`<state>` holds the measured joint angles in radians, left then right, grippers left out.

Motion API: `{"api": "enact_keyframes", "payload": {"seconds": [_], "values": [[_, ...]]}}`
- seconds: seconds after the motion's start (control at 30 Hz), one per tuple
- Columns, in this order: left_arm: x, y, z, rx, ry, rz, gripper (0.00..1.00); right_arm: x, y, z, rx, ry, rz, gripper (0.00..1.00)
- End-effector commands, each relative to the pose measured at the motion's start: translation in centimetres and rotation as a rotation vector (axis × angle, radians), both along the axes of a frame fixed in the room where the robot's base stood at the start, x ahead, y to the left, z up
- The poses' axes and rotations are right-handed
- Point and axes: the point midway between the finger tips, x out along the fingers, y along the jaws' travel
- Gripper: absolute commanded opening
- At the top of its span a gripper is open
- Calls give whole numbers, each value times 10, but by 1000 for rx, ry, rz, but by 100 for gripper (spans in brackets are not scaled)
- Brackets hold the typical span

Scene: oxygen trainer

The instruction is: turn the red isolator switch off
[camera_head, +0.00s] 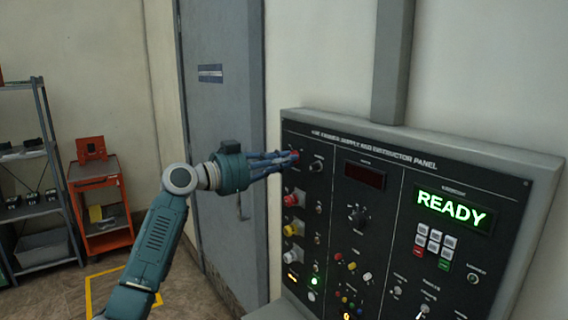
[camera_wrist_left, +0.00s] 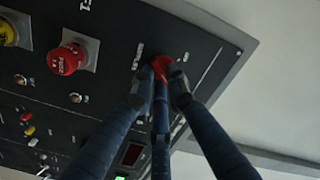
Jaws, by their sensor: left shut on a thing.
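The red isolator switch (camera_wrist_left: 161,66) is at the upper left corner of the black control panel (camera_head: 335,215). In the head view only a little of its red (camera_head: 295,155) shows past the fingers. My left gripper (camera_head: 284,160) reaches in from the left and is shut on the red switch. In the left wrist view my left gripper's fingers (camera_wrist_left: 160,95) close around the switch and hide part of it. Which way the switch points cannot be told. My right gripper is not in view.
A lit READY display (camera_head: 451,209) is at the right of the panel. A grey door (camera_head: 222,110) stands behind my left arm. Shelves (camera_head: 35,190) and a red cart (camera_head: 100,205) stand far left.

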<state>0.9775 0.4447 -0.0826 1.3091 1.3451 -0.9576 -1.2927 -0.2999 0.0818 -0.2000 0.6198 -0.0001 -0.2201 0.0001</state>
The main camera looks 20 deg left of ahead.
Motion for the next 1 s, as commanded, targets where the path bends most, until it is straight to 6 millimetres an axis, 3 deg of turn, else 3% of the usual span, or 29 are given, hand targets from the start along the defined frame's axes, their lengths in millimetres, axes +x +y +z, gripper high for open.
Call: {"api": "enact_keyframes", "payload": {"seconds": [0.4,1.0], "values": [[0,0,1,-298,234,0,0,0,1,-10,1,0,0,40],[2,2,5,-748,585,0,0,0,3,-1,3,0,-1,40]]}}
